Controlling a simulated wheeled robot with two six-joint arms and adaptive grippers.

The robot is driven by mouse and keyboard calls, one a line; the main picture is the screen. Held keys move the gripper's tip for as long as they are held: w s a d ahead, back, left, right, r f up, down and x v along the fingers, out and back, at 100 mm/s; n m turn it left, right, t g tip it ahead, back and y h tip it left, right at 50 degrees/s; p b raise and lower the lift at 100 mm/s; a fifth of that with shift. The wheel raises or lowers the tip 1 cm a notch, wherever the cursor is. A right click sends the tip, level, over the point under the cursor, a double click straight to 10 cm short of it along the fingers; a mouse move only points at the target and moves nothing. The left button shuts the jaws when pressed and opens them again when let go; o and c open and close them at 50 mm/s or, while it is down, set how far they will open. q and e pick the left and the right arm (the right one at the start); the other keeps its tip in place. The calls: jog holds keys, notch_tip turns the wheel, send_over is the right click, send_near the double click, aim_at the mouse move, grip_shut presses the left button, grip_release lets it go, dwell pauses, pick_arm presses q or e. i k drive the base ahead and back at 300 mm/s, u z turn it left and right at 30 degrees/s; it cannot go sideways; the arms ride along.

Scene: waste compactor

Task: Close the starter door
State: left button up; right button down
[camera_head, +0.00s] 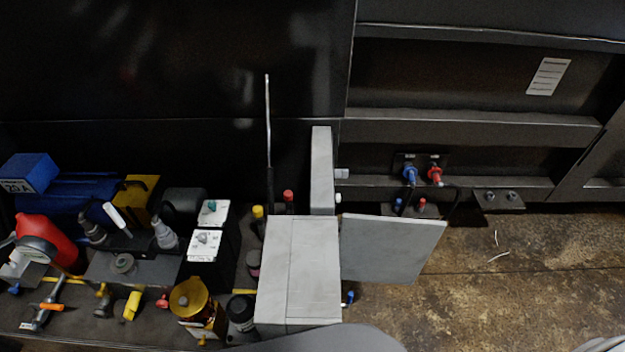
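The panel stands open, at an angle to the box front, over the floor. A small blue part (349,297) shows at the box's right side, below the panel. The inside of the box is hidden from this view. Neither of my grippers shows in the frame.
Left of the box is a crowded bench with two white-topped blocks (204,245), a gold cylinder (189,298) and a red container (48,240). Blue and red connectors (410,175) sit on the dark wall behind. The brown floor (520,290) at right is mostly clear.

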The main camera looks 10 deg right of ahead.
aim_at(376, 249)
jog(key=k, duration=1.65)
jog(key=z, duration=1.55)
jog(key=i, duration=4.65)
jog(key=u, duration=4.45)
jog(key=i, duration=0.5)
jog(key=u, duration=0.1)
